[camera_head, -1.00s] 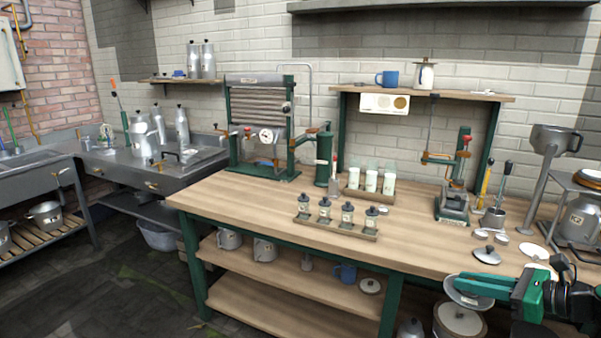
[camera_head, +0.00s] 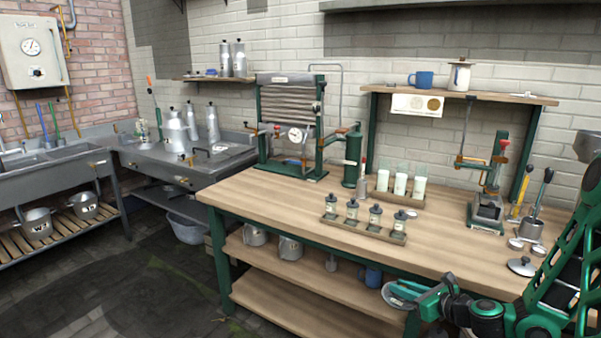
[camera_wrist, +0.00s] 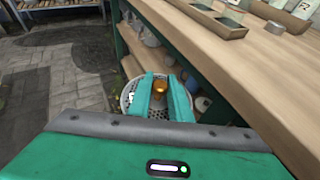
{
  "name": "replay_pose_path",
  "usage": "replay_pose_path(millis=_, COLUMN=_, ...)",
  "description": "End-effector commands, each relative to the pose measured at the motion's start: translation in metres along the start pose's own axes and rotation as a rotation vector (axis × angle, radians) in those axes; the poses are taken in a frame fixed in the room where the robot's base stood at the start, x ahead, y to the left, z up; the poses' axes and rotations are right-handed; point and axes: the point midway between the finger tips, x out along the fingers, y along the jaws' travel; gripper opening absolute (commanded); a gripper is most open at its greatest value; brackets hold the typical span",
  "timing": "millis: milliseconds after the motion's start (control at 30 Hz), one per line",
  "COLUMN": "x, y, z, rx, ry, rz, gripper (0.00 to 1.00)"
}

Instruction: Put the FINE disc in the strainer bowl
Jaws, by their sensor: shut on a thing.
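My gripper (camera_head: 405,291) is at the lower right in the head view, in front of the wooden workbench's front edge. It is shut on a round, pale grey perforated disc (camera_head: 393,300). In the wrist view the disc (camera_wrist: 129,97) shows beyond the green fingers (camera_wrist: 160,100), with a brass-coloured knob (camera_wrist: 159,86) between them. I cannot read any FINE marking on the disc. A grey metal vessel (camera_head: 588,146), possibly the strainer bowl, is cut off at the right edge of the head view; its inside is hidden.
The workbench (camera_head: 290,215) carries a tray of small dark-topped jars (camera_head: 365,230), white-filled glasses (camera_head: 400,184) and a small press (camera_head: 487,205). A lower shelf (camera_head: 300,290) is beside my gripper. Open floor (camera_head: 130,300) lies to the left.

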Motion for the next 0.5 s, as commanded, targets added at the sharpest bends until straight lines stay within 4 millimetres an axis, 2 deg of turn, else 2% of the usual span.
replay_pose_path(millis=100, x=0.007, y=0.004, z=-0.001, rx=-0.001, ry=0.003, rz=-0.004, gripper=0.00)
replay_pose_path(millis=233, x=0.007, y=0.004, z=0.009, rx=0.000, ry=0.010, rz=-0.013, gripper=0.00)
replay_pose_path(millis=500, x=-0.001, y=-0.002, z=0.054, rx=0.019, ry=0.032, rz=-0.070, gripper=0.00)
